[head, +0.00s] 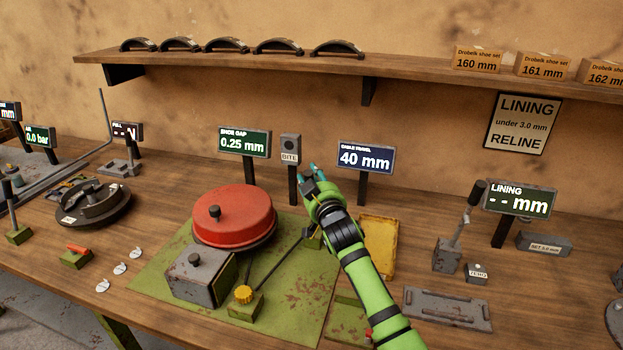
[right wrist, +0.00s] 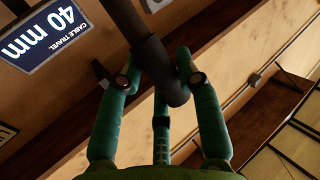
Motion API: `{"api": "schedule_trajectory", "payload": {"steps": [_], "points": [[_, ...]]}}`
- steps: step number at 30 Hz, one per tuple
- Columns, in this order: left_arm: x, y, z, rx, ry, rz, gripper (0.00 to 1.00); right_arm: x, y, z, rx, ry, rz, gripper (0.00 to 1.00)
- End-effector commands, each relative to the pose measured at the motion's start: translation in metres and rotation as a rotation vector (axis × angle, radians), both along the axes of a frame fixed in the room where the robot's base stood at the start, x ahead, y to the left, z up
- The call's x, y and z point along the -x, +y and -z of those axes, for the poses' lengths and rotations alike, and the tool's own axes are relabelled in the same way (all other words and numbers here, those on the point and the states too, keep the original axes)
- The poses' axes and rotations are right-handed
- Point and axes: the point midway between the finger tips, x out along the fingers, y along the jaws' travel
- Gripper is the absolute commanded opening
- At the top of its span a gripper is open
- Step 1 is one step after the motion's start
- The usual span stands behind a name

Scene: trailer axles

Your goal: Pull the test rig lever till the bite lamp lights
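My right gripper (head: 316,172) reaches over the green mat, in front of the bite lamp post and the cable travel display (head: 366,157), which reads 40 mm. In the right wrist view its green fingers (right wrist: 160,70) close on both sides of a dark round-ended lever (right wrist: 172,92). In the head view my gripper and arm hide the lever; a small green block (head: 313,242) shows beside my wrist. The bite lamp (head: 290,142) is a grey box marked BITE, with a dark, unlit lens. The shoe gap display (head: 245,142) reads 0.25 mm. My left gripper is out of view.
A red drum (head: 234,214), a grey box (head: 200,275) and a yellow knob (head: 243,294) stand on the green mat (head: 150,283). A yellow tray (head: 379,245) lies right of my forearm. A shelf (head: 300,73) with curved shoes runs along the wall.

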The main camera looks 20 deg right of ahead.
Motion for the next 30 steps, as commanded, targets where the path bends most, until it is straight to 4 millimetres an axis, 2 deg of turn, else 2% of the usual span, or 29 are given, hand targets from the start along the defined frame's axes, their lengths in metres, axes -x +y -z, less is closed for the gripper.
{"api": "schedule_trajectory", "payload": {"steps": [2,10,21,22,24,30], "points": [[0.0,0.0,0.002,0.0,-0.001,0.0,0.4,0.001,0.002,0.002,-0.001,-0.004,-0.002,0.05],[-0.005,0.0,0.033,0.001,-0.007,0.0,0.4,0.02,0.016,0.014,0.057,-0.095,-0.003,0.05],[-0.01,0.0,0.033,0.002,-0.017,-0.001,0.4,0.025,0.018,0.011,0.075,-0.116,-0.001,0.05],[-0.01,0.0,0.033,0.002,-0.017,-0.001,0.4,0.025,0.018,0.011,0.075,-0.116,-0.001,0.38],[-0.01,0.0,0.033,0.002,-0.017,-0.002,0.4,0.025,0.018,0.011,0.076,-0.116,-0.001,0.59],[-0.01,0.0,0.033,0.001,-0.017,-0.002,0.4,0.025,0.017,0.01,0.076,-0.116,0.0,0.59]]}}
